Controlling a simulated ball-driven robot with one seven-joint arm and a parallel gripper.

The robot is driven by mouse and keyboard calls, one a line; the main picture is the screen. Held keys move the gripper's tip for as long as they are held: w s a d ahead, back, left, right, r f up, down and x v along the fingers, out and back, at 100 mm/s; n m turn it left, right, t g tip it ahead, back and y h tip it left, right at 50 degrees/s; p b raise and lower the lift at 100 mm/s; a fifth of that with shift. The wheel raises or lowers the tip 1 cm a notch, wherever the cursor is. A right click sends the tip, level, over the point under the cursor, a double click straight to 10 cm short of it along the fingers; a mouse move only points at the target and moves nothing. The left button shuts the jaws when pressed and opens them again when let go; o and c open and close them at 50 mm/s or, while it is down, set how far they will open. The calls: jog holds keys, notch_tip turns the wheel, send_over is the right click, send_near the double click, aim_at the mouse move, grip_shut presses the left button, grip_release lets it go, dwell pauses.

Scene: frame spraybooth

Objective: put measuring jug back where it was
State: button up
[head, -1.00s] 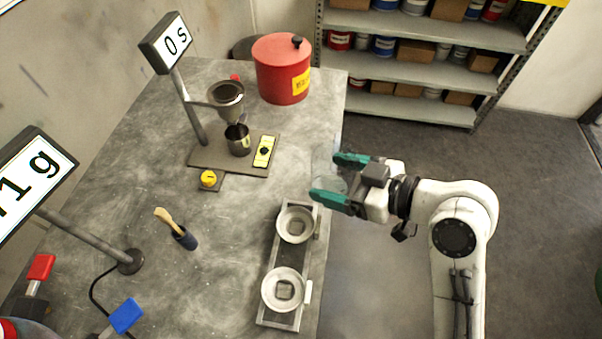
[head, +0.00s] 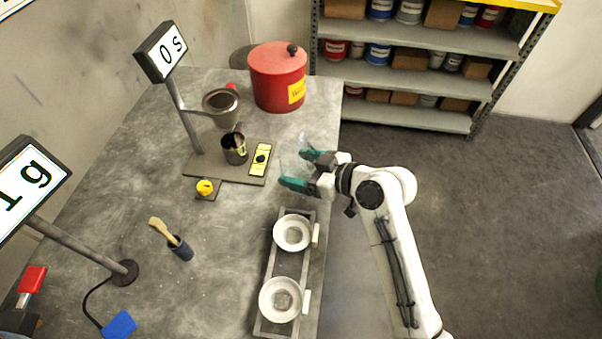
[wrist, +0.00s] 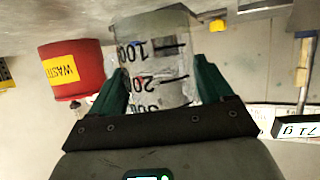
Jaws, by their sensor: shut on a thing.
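The measuring jug is clear, with black graduation marks. In the wrist view the jug (wrist: 160,75) fills the space between the teal fingers of my gripper (wrist: 165,88), and its numbers appear upside down. In the head view my gripper (head: 306,170) is shut on the jug, at the right edge of the grey table (head: 130,195). The jug is faint there, so its tilt and its height above the table are hard to tell.
A stand with a metal funnel cup (head: 221,103) and a dark cup (head: 234,149) is left of my gripper. A red waste bin (head: 277,78) stands behind. A rack with two round dishes (head: 292,233) is in front.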

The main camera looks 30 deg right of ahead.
jog(key=shift+f+p, duration=0.3)
jog(key=shift+f, duration=1.1)
jog(key=shift+f, duration=0.2)
jog(key=o, duration=1.1)
jog(key=shift+r, duration=0.1)
jog(key=shift+s+r, duration=0.15)
jog(key=b+v, duration=0.2)
jog(key=v, duration=0.9)
jog(key=shift+s+d+r, duration=0.1)
jog(key=shift+s+d, duration=0.15)
jog(key=shift+s, duration=0.05)
